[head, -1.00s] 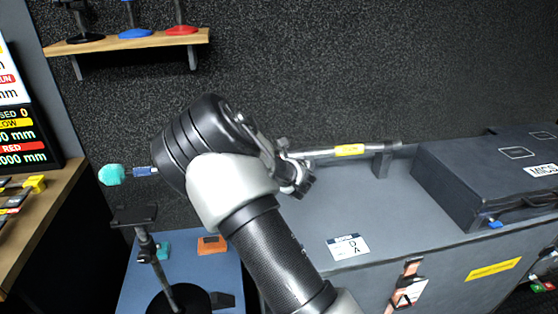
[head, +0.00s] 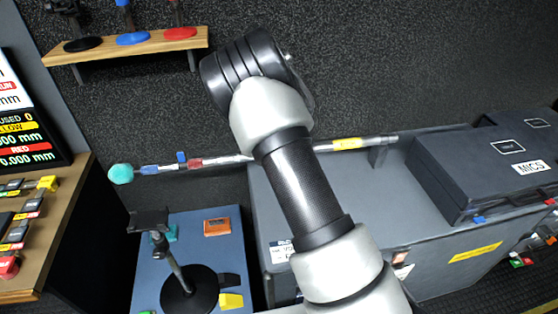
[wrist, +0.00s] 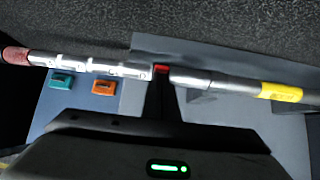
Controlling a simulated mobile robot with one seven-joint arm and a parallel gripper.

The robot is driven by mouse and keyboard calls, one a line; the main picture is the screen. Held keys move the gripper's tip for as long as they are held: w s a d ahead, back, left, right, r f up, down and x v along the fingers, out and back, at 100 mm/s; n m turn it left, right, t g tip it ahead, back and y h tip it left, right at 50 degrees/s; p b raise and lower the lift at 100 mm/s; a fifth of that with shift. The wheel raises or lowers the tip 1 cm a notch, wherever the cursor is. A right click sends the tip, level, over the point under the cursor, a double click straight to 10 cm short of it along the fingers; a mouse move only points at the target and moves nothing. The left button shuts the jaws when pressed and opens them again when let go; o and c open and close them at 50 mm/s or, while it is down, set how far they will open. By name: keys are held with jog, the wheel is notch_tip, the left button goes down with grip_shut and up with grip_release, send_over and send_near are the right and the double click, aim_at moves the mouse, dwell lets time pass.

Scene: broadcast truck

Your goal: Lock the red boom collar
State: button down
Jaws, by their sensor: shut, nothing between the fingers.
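My arm covers part of the pole. In the wrist view the pole (wrist: 215,82) crosses above my gripper (wrist: 162,118), with a reddish section (wrist: 15,55) at the left and a small red piece (wrist: 161,69) near the middle. My gripper is shut and empty; its fingertips are not clear, and contact cannot be told.
A grey case bench (head: 400,190) carries a pole support (head: 377,156) and a black MICS case (head: 465,175). A blue table (head: 180,285) holds a round-based stand (head: 188,285) and an orange block (head: 217,226). A wooden shelf (head: 125,54) hangs at upper left.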

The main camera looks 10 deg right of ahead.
jog(key=shift+r, duration=0.15)
jog(key=shift+r+p, duration=0.45)
jog(key=shift+r, duration=0.2)
jog(key=shift+s+f, duration=0.1)
